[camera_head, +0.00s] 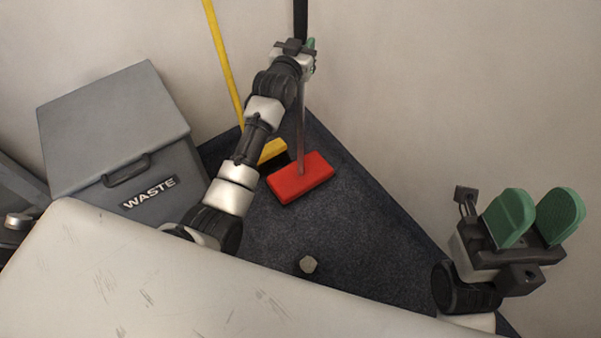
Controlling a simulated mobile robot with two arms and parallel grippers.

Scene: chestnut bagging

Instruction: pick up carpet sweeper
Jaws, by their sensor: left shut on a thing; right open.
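The carpet sweeper has a red head (301,178) resting on the dark carpet and a thin upright handle (301,125) with a black upper part (300,18). My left gripper (308,46) is at the handle, well above the head, and is shut on it. The arm and gripper body hide part of the handle and most of the fingers. My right gripper (537,215) is open and empty at the right, its green fingers apart, far from the sweeper.
A yellow broom (225,65) leans at the wall just left of the sweeper. A grey waste bin (115,130) stands at the left. A pale scratched surface (150,280) fills the front.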

